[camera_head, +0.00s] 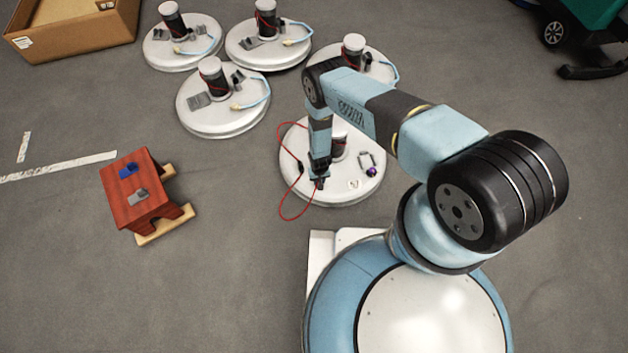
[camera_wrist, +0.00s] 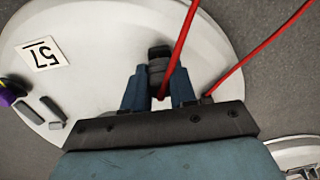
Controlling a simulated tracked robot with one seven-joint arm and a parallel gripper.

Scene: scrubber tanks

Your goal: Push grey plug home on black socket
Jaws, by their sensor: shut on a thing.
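My gripper (camera_head: 319,183) is low over the near round white tank lid. In the wrist view my gripper (camera_wrist: 159,88) is shut on the grey plug (camera_wrist: 157,74), a dark ribbed cylinder between its two blue fingers. A red cable (camera_wrist: 180,45) runs up from the plug. A black piece (camera_wrist: 160,52), seemingly the black socket, shows just beyond the plug's far end, in line with it. I cannot tell whether they touch or how deep the plug sits. In the head view the arm and fingers hide most of the plug and socket.
The red cable loops over the lid's left edge (camera_head: 282,208). Similar lids (camera_head: 222,120) stand behind. A red stool (camera_head: 140,210) stands left, with clear floor between.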

